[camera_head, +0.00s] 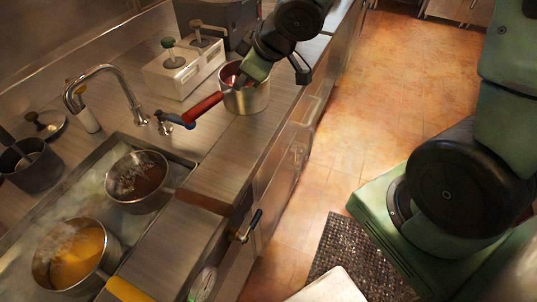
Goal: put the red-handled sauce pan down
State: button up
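The red-handled sauce pan (247,101) is a small steel pan upright on the metal counter, in the upper middle of the head view. Its red handle (203,108) points down and to the left. The contents look dark red, partly covered by my gripper. My gripper (272,78) is right above the pan. Its fingers look spread wide, one over the pan's opening and the other beyond the right side of the rim. The tip over the pan is partly hidden, and I cannot tell whether it touches the pan.
A sauce dispenser box (186,70) stands behind the pan. A faucet (106,72) and a sink basin with two steaming pans, one dark (137,182) and one orange (72,255), lie to the left. Bare counter (222,160) is in front of the pan. Floor on the right is open.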

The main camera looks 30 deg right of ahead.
jog(key=s+a+g+h, duration=0.1)
jog(key=s+a+g, duration=0.2)
jog(key=s, duration=0.9)
jog(key=s+a+r+m+g+h, duration=0.1)
jog(key=s+a+g, duration=0.2)
jog(key=s, duration=0.9)
jog(key=shift+a+r+g, duration=0.2)
jog(key=shift+a+g, duration=0.2)
jog(key=shift+a, duration=0.6)
